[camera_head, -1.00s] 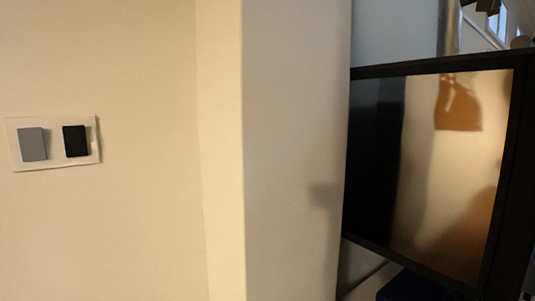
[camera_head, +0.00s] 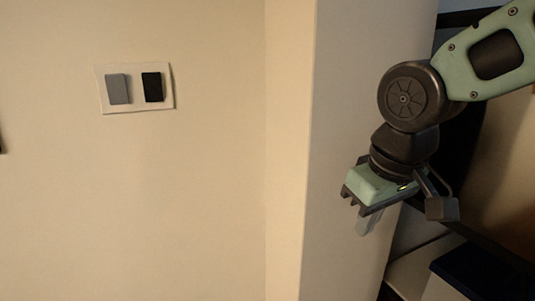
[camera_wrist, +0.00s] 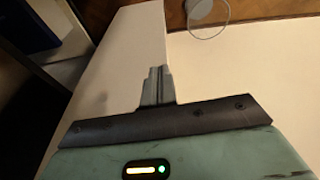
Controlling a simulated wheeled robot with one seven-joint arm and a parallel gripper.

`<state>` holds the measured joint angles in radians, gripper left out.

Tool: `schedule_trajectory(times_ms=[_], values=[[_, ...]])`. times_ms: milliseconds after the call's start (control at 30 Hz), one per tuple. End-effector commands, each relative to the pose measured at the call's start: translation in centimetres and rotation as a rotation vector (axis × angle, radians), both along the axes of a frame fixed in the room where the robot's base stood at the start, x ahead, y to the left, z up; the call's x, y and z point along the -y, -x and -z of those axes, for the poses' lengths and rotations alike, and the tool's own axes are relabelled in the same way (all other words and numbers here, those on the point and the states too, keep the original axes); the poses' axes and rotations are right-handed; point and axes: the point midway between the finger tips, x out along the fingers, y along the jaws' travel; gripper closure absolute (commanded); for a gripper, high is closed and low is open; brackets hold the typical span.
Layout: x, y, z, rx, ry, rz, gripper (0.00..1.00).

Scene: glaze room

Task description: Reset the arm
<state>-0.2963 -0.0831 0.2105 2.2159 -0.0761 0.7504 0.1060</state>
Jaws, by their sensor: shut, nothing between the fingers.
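My gripper (camera_head: 366,224) is in the right half of the head view, on the end of my green and black arm. It points down and a little left, in front of the wall corner. Its fingers are together with nothing between them. In the wrist view the closed fingers (camera_wrist: 157,85) stick up from the green gripper body, against a pale surface. No object is held.
A pale wall carries a white plate (camera_head: 137,107) with a grey and a black switch. A pale pillar (camera_head: 345,110) stands right of it, close behind my gripper. A dark blue box (camera_head: 470,272) is at lower right. A dark-framed panel is mostly hidden behind my arm.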

Motion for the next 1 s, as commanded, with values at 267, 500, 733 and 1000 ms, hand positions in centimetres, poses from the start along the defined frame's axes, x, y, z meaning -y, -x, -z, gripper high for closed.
schedule_trajectory(times_ms=[267,500,733,1000], values=[[-1.9,11.7,7.6,-0.19,0.025,-0.177,1.0],[-1.4,15.6,6.2,-0.246,0.041,-0.225,1.0],[-1.4,15.5,1.0,-0.246,0.041,-0.223,1.0],[-1.4,15.5,-4.2,-0.246,0.041,-0.221,1.0]])
